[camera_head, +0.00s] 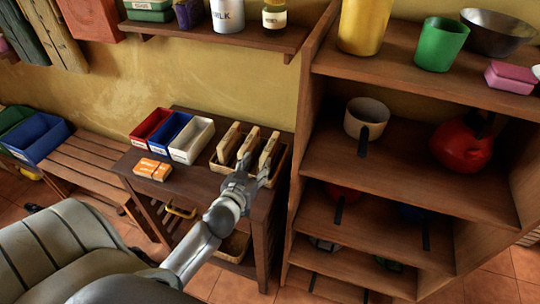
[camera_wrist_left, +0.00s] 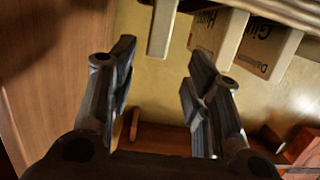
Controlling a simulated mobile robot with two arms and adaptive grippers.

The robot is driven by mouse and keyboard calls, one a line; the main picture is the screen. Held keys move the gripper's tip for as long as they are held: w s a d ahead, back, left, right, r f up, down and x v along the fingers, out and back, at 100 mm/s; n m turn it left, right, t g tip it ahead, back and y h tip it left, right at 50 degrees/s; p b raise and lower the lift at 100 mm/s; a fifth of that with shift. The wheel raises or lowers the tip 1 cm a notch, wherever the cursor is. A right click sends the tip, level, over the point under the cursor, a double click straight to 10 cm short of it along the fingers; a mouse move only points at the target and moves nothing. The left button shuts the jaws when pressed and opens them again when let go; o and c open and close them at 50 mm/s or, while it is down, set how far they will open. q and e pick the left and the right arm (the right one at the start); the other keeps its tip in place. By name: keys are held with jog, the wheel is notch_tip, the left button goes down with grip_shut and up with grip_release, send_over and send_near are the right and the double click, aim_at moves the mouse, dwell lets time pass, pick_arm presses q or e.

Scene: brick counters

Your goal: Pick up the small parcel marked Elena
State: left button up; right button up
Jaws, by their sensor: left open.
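Several small tan parcels stand upright in a wooden rack (camera_head: 219,164) on the dark wooden side table, one of them a parcel (camera_head: 228,143) at the left. My left gripper (camera_head: 243,184) is in front of the rack; its fingertips are hard to make out there. In the left wrist view the left gripper (camera_wrist_left: 163,80) is open with nothing between its fingers. Beyond the fingers are a plain pale parcel (camera_wrist_left: 161,30) and two lettered parcels. One label seems to read Hugo (camera_wrist_left: 208,32), another begins with Giu (camera_wrist_left: 264,45). I cannot read Elena on any. My right gripper is out of view.
Red, blue and white bins (camera_head: 192,141) and an orange box (camera_head: 153,169) share the side table (camera_head: 190,185). A tall shelf unit (camera_head: 306,130) stands close to the right. A wall shelf (camera_head: 215,38) hangs above. A padded chair (camera_head: 60,250) is at lower left.

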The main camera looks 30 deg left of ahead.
aim_at(265, 153)
pick_arm(q)
jog(key=shift+w+a, duration=0.1)
jog(key=shift+w, duration=0.4)
jog(key=x, duration=0.4)
jog(key=shift+w+p, duration=0.35)
jog(key=shift+p, duration=0.05)
jog(key=shift+w, duration=0.25)
jog(key=shift+p+x, duration=0.6)
jog(key=shift+x, duration=1.75)
jog(key=shift+r, duration=0.2)
grip_shut()
